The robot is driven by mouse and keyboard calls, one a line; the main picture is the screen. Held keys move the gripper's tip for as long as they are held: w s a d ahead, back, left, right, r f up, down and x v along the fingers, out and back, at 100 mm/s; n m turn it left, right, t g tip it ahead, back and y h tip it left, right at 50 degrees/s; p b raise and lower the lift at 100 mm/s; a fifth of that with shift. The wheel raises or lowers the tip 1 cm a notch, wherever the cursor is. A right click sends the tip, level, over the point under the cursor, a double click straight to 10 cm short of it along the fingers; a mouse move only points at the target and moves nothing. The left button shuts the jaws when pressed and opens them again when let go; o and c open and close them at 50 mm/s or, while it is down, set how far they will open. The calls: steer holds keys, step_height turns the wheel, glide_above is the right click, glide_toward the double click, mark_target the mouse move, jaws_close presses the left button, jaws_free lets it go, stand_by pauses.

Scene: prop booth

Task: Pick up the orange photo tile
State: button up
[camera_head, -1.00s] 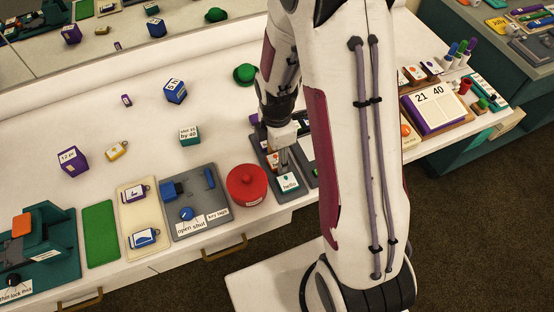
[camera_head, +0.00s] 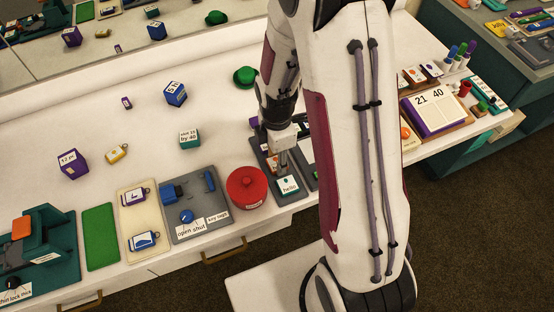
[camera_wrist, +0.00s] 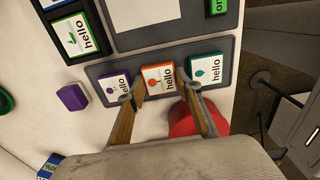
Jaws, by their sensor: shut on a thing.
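The orange photo tile (camera_wrist: 155,82), marked "hello" with a small picture, sits in the middle of a row on a dark grey tray (camera_wrist: 222,50) in the wrist view. A purple photo tile (camera_wrist: 113,88) lies on its left and a teal photo tile (camera_wrist: 205,72) on its right. My gripper (camera_wrist: 163,93) is shut on the orange tile, one finger at each side. In the head view my gripper (camera_head: 283,164) points down into the tray, behind the teal tile (camera_head: 289,185). The orange tile is hard to make out there, and I cannot tell whether it touches the tray.
A red round box (camera_head: 247,187) stands close left of the tray. A loose purple block (camera_wrist: 72,97) lies near the tray's end in the wrist view. A green round object (camera_head: 245,76) stands behind.

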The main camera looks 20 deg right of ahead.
steer(key=shift+r, duration=0.1)
step_height(320, 180, up, 10)
stand_by(0.8)
steer(key=shift+a, duration=0.1)
stand_by(0.5)
